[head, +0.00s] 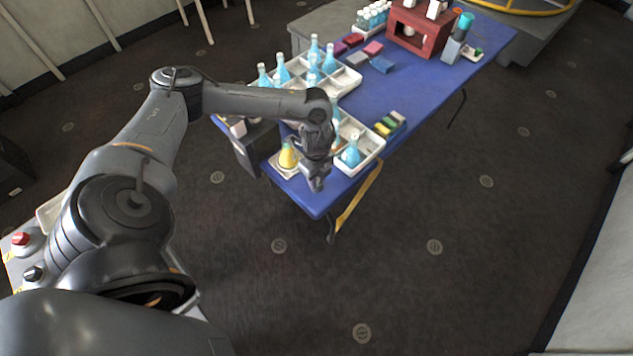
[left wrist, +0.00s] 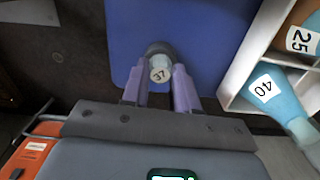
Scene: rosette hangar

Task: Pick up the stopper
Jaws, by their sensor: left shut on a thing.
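In the head view my left gripper (head: 315,182) points down over the near corner of the blue table (head: 315,203). The stopper cannot be made out there. My right gripper is in neither view.
A yellow flask (head: 287,157) stands left of my gripper. A white divided tray (head: 374,150) with blue flasks is close on the right. Coloured blocks (head: 390,122), another flask tray and a red rack (head: 420,30) stand farther back.

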